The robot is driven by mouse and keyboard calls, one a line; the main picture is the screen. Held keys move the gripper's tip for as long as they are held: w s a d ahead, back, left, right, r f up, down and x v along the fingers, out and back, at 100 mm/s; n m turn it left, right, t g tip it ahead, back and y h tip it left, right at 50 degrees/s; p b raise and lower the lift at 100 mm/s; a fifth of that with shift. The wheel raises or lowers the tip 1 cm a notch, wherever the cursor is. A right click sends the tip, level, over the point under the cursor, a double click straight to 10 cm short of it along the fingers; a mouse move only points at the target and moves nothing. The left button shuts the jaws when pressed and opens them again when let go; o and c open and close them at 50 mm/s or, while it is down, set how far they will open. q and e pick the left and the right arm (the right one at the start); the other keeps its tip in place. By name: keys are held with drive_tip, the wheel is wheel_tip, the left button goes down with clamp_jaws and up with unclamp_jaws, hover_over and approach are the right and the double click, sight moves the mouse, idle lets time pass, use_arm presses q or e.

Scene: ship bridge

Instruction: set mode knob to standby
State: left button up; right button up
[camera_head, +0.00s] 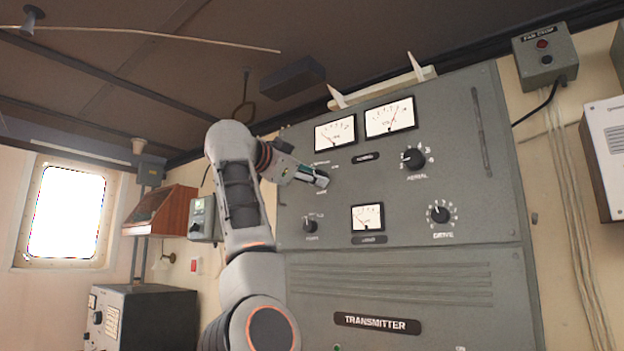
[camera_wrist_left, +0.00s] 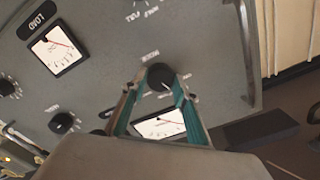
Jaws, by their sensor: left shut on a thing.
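The mode knob (camera_wrist_left: 161,77) is a round black knob on the grey transmitter panel (camera_head: 470,130), with small lettering around it. In the head view it is hidden behind my left gripper (camera_head: 321,180). In the left wrist view the teal-lined fingers of my left gripper (camera_wrist_left: 159,82) stand on either side of the knob and are shut on it. A pale mark shows on the knob, but which setting it points to is not readable. My right gripper is in neither view.
The panel also carries the aerial knob (camera_head: 412,158), the drive knob (camera_head: 437,214), a lower left knob (camera_head: 310,226) and white dial meters, including the small load meter (camera_head: 367,217). A grey button box (camera_head: 545,55) is on the wall at right. A dark cabinet (camera_head: 150,318) stands at lower left.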

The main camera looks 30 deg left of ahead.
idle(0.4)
use_arm(q)
drive_tip(key=o, duration=1.1)
drive_tip(key=shift+w, duration=0.15)
drive_tip(key=s, duration=0.8)
drive_tip(key=s+a, duration=0.1)
drive_tip(key=s, duration=0.3)
